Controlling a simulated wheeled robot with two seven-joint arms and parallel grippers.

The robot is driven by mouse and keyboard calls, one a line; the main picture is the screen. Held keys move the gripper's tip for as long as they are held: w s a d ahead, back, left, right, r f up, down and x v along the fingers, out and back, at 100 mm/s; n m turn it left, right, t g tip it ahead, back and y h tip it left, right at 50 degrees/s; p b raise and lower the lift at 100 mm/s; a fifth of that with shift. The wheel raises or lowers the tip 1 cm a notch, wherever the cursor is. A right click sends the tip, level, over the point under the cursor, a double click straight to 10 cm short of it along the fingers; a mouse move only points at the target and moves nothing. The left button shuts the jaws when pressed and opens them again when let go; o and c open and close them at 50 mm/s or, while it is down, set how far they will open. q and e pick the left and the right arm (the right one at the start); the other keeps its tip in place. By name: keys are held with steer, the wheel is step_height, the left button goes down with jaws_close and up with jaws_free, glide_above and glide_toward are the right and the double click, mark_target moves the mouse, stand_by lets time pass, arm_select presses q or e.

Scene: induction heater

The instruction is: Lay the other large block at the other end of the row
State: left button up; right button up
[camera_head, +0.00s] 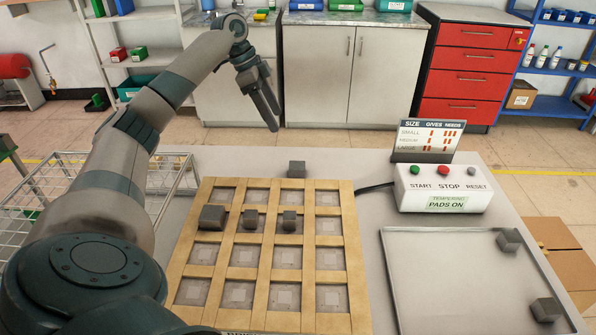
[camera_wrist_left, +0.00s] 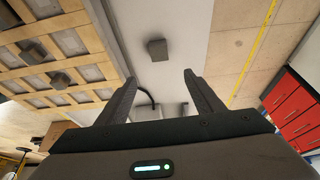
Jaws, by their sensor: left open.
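A wooden grid board (camera_head: 268,248) has a row of dark grey blocks in its second row from the back. A larger block (camera_head: 213,218) is in the left cell, and smaller blocks (camera_head: 250,219) and (camera_head: 290,221) are in the middle two. The right-end cell (camera_head: 328,226) of that row is empty. Another grey block (camera_head: 296,169) sits on the table just behind the board; it also shows in the left wrist view (camera_wrist_left: 157,49). My left gripper (camera_head: 274,121) is open and empty, raised beyond that block. In the left wrist view its fingers (camera_wrist_left: 160,78) are apart, with the block ahead.
A shallow tray (camera_head: 440,232) at the right holds two more grey blocks (camera_head: 509,240) and (camera_head: 546,309). A control box (camera_head: 443,189) with buttons and a size sign (camera_head: 428,139) stand behind the tray. A wire rack (camera_head: 160,185) is at the left.

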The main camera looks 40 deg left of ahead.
arm_select(q)
steer(key=p, duration=0.1)
glide_toward(297, 165)
steer(key=shift+w+d+f, duration=0.4)
steer(key=shift+d+f, duration=0.3)
steer(key=shift+f, duration=0.05)
steer(key=shift+w+d+f, duration=0.1)
steer(key=shift+w+f, duration=0.05)
steer(key=shift+f, duration=0.3)
arm_select(e)
steer(key=shift+w+a+r+t+y, duration=0.3)
steer(key=shift+w+a+r+t, duration=0.25)
steer(key=shift+a, duration=0.25)
arm_select(q)
steer(key=shift+d+f+p, duration=0.1)
steer(key=shift+f+p, duration=0.3)
steer(key=shift+f, duration=0.1)
steer(key=p+x, duration=0.1)
steer(key=x, duration=0.2)
steer(key=shift+f, duration=0.65)
arm_select(e)
steer(key=shift+w+a+r+t, duration=0.45)
steer(key=shift+a+r+t, duration=0.1)
steer(key=shift+r, duration=0.2)
